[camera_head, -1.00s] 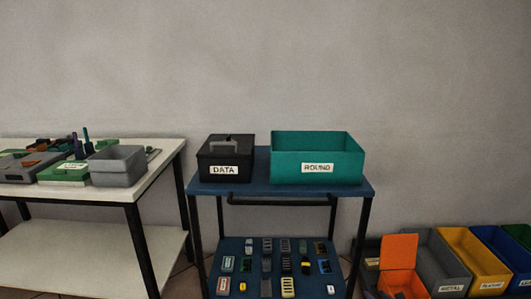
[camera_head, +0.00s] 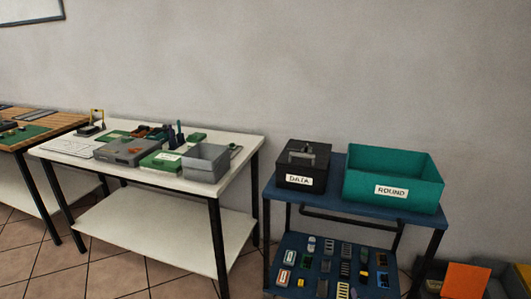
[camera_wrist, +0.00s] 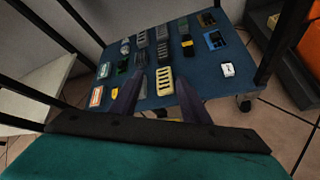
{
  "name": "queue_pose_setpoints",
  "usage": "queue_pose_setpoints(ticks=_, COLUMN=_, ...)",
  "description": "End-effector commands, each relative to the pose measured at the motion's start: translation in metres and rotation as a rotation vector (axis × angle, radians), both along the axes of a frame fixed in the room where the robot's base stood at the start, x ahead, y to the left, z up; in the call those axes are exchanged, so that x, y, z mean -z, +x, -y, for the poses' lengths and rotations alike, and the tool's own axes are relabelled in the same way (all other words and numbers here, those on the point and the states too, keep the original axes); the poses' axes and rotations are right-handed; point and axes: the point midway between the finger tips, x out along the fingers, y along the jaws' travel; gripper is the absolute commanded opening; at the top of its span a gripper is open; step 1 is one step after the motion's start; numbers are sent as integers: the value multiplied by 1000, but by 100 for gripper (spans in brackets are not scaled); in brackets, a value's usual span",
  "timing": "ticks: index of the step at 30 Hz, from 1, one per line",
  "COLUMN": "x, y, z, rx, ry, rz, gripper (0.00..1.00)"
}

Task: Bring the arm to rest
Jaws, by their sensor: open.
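My gripper (camera_wrist: 160,105) shows in the wrist view, with its two dark fingers apart and nothing seen between them. It hangs above the lower blue shelf (camera_wrist: 232,88) of the cart, which holds several small connectors and adapters. A teal surface (camera_wrist: 150,160) fills the bottom of the wrist view, with a dark bar across its upper edge. My arm and gripper do not show in the head view. There the blue cart (camera_head: 335,188) carries a black box labelled DATA (camera_head: 303,165) and a teal bin labelled ROUND (camera_head: 393,180).
A white table (camera_head: 75,165) stands left of the cart, with a grey bin (camera_head: 205,164), green boxes and tools. A wooden bench (camera_head: 40,120) is at the far left. An orange panel (camera_head: 465,280) and dark bins are at lower right. Tiled floor shows between the legs.

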Motion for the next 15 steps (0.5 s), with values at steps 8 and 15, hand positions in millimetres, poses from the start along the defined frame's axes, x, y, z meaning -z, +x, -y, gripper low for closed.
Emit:
queue_pose_setpoints(ticks=8, x=-3, y=-22, z=-60, rx=212, ry=227, rz=-98, gripper=42)
queue_pose_setpoints(ticks=15, x=11, y=-70, z=-104, rx=506, ry=449, rz=-227, gripper=42)
